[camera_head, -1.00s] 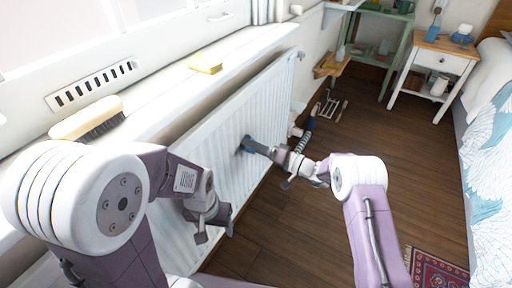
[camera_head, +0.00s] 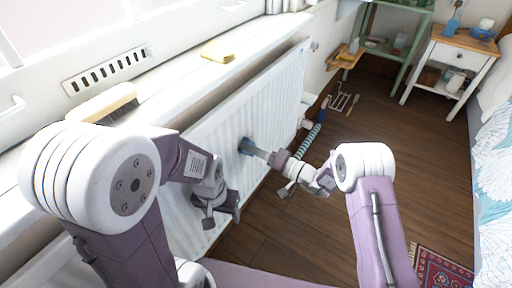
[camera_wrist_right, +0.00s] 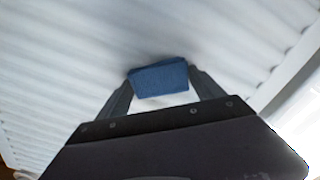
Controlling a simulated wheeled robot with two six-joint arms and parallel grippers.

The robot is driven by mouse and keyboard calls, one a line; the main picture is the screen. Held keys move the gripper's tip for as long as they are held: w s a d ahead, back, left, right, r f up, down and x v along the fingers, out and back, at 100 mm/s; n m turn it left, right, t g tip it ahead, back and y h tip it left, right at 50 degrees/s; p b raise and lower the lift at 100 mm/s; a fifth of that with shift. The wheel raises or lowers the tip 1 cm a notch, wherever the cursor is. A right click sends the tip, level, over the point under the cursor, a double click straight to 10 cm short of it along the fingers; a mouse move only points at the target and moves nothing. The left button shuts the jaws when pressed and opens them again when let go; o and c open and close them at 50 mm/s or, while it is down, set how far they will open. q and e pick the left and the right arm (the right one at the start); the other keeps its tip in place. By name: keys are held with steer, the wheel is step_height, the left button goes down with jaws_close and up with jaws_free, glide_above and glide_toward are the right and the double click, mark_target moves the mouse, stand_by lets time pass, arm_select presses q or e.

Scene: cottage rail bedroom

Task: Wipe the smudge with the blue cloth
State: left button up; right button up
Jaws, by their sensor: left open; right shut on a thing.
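The blue cloth (camera_wrist_right: 158,79) is a small folded pad between the fingertips of my right gripper (camera_wrist_right: 160,90) in the right wrist view. It lies against or very close to the white ribbed radiator (camera_wrist_right: 70,45). In the head view, my right gripper (camera_head: 248,147) is shut on the cloth at the face of the radiator (camera_head: 270,105). My left gripper (camera_head: 222,212) is open and empty, low in front of the radiator's near part. I cannot make out a clear smudge; the cloth and gripper hide part of the panel.
On the sill above are a yellow sponge (camera_head: 218,50) and a wooden brush (camera_head: 104,102). Beyond the radiator are a small wooden shelf (camera_head: 345,56), a green rack (camera_head: 414,40) and a nightstand (camera_head: 450,55). A bed (camera_head: 496,150) stands right. The wooden floor (camera_head: 325,225) between is mostly clear.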

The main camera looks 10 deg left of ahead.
steer(key=shift+s+a, duration=0.35)
steer(key=shift+s, duration=0.55)
steer(key=shift+s+a, duration=0.3)
steer(key=shift+s, duration=0.6)
glide_toward(238, 153)
steer(key=shift+w+a+b, duration=0.1)
steer(key=shift+a+b, duration=0.1)
steer(key=shift+b, duration=0.2)
steer(key=shift+d, duration=0.1)
steer(key=b+v, duration=0.1)
steer(key=v, duration=0.2)
